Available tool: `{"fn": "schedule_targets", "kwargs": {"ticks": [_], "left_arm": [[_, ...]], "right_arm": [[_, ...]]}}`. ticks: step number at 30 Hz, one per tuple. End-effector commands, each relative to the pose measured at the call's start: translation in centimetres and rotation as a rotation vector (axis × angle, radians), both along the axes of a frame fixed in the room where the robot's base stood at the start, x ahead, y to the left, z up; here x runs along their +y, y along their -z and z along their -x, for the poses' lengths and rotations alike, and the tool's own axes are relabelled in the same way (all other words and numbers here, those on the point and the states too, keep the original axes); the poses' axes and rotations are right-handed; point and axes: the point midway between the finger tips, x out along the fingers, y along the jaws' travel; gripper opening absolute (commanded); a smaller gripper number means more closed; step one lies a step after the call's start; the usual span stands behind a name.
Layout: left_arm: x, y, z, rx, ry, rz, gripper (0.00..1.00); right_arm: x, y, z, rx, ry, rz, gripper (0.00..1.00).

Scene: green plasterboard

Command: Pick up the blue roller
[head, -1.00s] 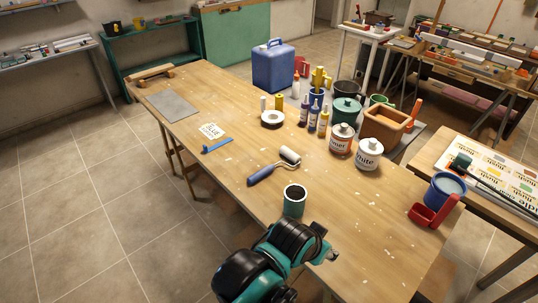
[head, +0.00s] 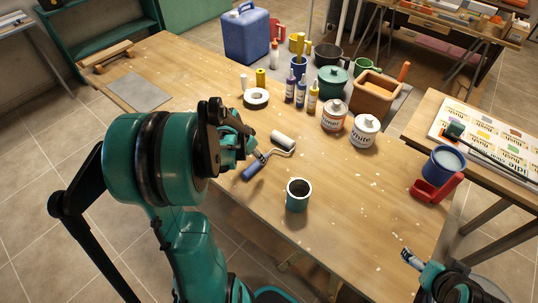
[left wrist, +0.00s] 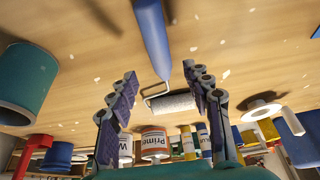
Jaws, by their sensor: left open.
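The blue roller lies on the wooden table, with its blue handle (head: 252,171) toward the front left and its pale sleeve (head: 283,140) toward the back right. My left gripper (head: 256,154) is just over the roller in the head view, partly overlapping its handle end and wire. In the left wrist view my left gripper's two fingers (left wrist: 163,80) are open and empty. The blue handle (left wrist: 154,38) and pale sleeve (left wrist: 173,102) appear between and beyond them, apart from the fingers. My right gripper (head: 411,258) is at the lower right, too small to read.
A teal cup (head: 298,196) stands close to the right of the roller. Behind are a tape roll (head: 256,98), several bottles, and paint cans (head: 333,116). A red tool holder with a blue cup (head: 437,182) is on the right. The table's front right is clear.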

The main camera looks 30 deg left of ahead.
Motion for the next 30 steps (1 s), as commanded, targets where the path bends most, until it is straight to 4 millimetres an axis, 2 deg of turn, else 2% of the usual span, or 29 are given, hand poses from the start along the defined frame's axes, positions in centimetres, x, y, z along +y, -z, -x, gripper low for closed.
{"fn": "schedule_targets", "kwargs": {"ticks": [12,20,25,26,30], "left_arm": [[0.0,5.2,-1.7,-0.001,0.0,-0.001,0.5],[-0.1,5.4,-1.9,-0.001,-0.001,0.0,0.5],[-0.1,5.4,-1.9,-0.001,-0.001,0.0,0.05],[-0.1,5.4,-1.9,-0.001,-0.001,0.0,0.0],[-0.1,5.4,-1.9,-0.001,-0.001,0.0,0.0]], "right_arm": [[0.0,2.7,0.0,0.0,0.0,0.0,0.84],[0.0,2.6,0.0,0.0,0.0,0.0,0.84],[0.0,2.6,0.0,0.0,0.0,0.0,0.84],[0.0,2.6,0.0,0.0,0.0,0.0,0.84],[0.0,2.6,0.0,0.0,0.0,0.0,0.84]]}}
